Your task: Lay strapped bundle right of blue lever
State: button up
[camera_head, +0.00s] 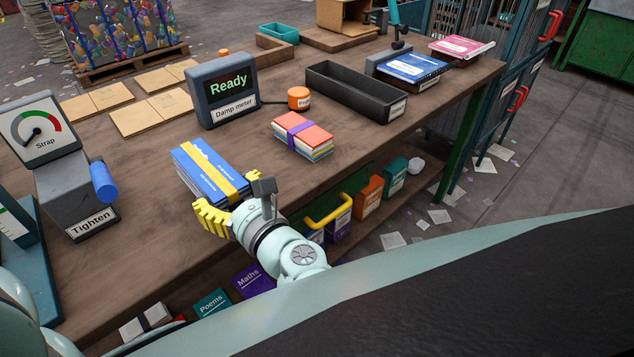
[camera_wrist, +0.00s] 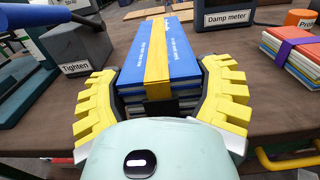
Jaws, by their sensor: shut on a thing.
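The strapped bundle (camera_head: 205,170) is a stack of blue-covered books with a yellow strap around it. It lies right of the blue lever (camera_head: 103,182), with bare bench between them. My gripper (camera_head: 232,203) is shut on the near end of the bundle. In the wrist view the yellow fingers stand on both sides of the bundle (camera_wrist: 186,60). I cannot tell whether its underside touches the bench. The lever is on the side of the grey strap machine (camera_head: 75,195) marked "Tighten", and also shows in the wrist view (camera_wrist: 48,16).
The wooden bench (camera_head: 150,270) carries a purple-strapped bundle (camera_head: 302,136) on the right. The damp meter (camera_head: 223,92) reads "Ready" behind, near an orange button (camera_head: 299,98) and a black tray (camera_head: 355,92). Bench space between machine and bundle is clear.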

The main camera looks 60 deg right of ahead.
jog(key=shift+x, duration=1.55)
jog(key=shift+w+d+f, duration=0.1)
jog(key=shift+d+f, duration=0.15)
jog(key=shift+f, duration=1.6)
jog(key=o, duration=1.3)
jog(key=b+v, duration=0.1)
jog(key=v, duration=1.1)
jog(key=shift+d, duration=0.1)
